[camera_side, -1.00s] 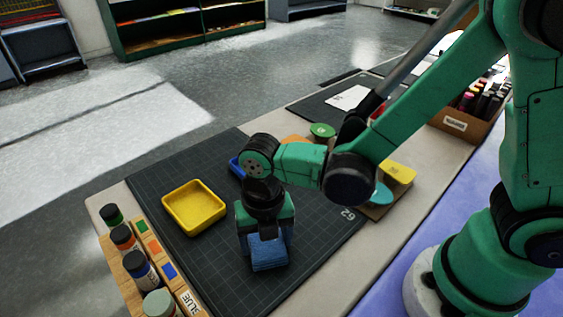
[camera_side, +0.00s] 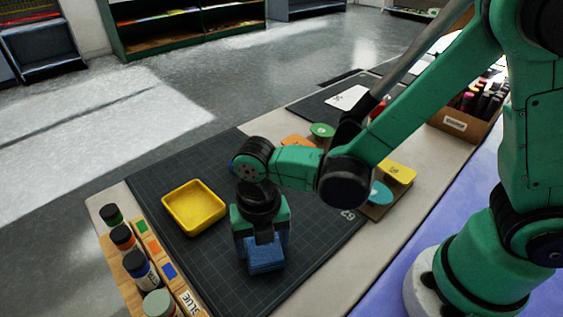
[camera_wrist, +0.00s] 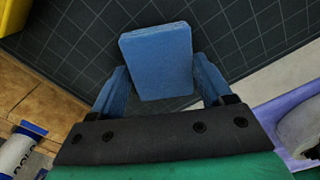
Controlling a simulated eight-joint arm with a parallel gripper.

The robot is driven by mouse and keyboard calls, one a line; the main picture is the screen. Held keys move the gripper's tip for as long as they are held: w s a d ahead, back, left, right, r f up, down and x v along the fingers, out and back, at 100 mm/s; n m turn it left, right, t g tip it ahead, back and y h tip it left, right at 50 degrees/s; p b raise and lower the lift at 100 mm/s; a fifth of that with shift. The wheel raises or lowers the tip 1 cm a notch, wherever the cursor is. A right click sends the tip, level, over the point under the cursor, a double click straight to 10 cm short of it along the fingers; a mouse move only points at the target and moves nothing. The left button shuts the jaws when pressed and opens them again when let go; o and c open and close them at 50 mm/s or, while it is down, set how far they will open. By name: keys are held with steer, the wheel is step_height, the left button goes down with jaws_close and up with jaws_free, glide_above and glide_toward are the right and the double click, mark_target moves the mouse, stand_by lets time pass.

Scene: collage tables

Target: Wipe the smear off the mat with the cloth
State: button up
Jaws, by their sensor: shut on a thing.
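The blue cloth (camera_side: 265,255), a folded pad, is held in my gripper (camera_side: 262,238) low over the near part of the dark gridded mat (camera_side: 312,237). In the wrist view the cloth (camera_wrist: 157,55) sits between the two blue fingers of my gripper (camera_wrist: 158,84), which is shut on it. Whether the cloth touches the mat is hard to tell. I see no clear smear on the mat (camera_wrist: 75,50) in either view; the cloth and gripper hide part of it.
A yellow tray (camera_side: 194,208) stands on the mat left of my gripper. A wooden rack (camera_side: 160,262) with several bottles lines the left edge. Coloured pieces, including a green disc (camera_side: 322,130) and a yellow block (camera_side: 398,172), lie to the right. The mat's near right is clear.

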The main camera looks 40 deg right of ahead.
steer(key=shift+a, duration=1.05)
steer(key=shift+r, duration=0.15)
steer(key=shift+r, duration=2.4)
